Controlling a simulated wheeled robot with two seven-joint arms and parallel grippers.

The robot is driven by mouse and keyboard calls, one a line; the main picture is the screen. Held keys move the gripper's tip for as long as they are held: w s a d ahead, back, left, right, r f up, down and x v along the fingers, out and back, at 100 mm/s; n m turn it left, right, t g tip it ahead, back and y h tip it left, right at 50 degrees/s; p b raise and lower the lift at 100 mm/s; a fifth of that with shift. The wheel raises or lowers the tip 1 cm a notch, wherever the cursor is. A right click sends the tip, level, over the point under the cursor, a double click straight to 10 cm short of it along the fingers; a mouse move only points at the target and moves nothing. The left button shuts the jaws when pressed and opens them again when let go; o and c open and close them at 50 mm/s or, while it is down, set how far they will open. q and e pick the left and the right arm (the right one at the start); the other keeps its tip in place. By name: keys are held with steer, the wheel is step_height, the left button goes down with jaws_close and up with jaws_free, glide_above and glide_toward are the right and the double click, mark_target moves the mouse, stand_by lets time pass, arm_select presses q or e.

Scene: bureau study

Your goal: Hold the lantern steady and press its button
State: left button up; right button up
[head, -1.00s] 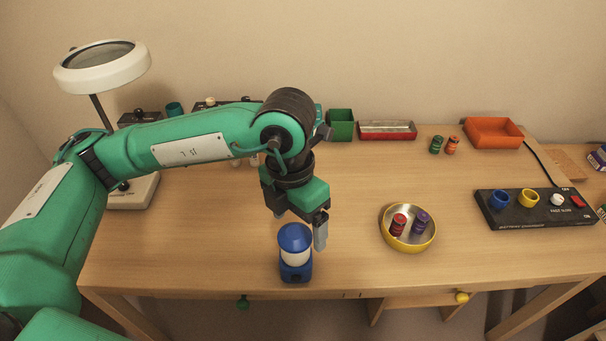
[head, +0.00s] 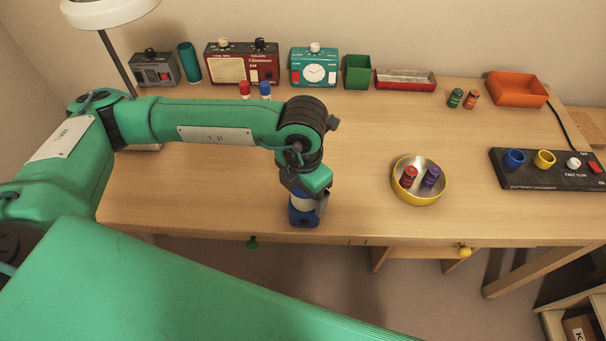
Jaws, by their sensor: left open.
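The blue lantern (head: 303,218) with a white middle band stands upright near the table's front edge in the head view. My left gripper (head: 307,200) is directly over it, pointing down and open, with a finger beside the lantern's right side. The gripper hides the lantern's top, and its button cannot be made out. Whether the fingers touch the lantern cannot be told. My right gripper is not in view.
A yellow-rimmed dish (head: 420,202) with two small cylinders stands right of the lantern. A black control panel (head: 545,180) lies further right. The table (head: 210,205) is bare left of the lantern.

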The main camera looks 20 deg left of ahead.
arm_select(q)
steer(key=shift+f, duration=0.55)
steer(key=c, duration=1.2)
steer(key=shift+c, duration=0.2)
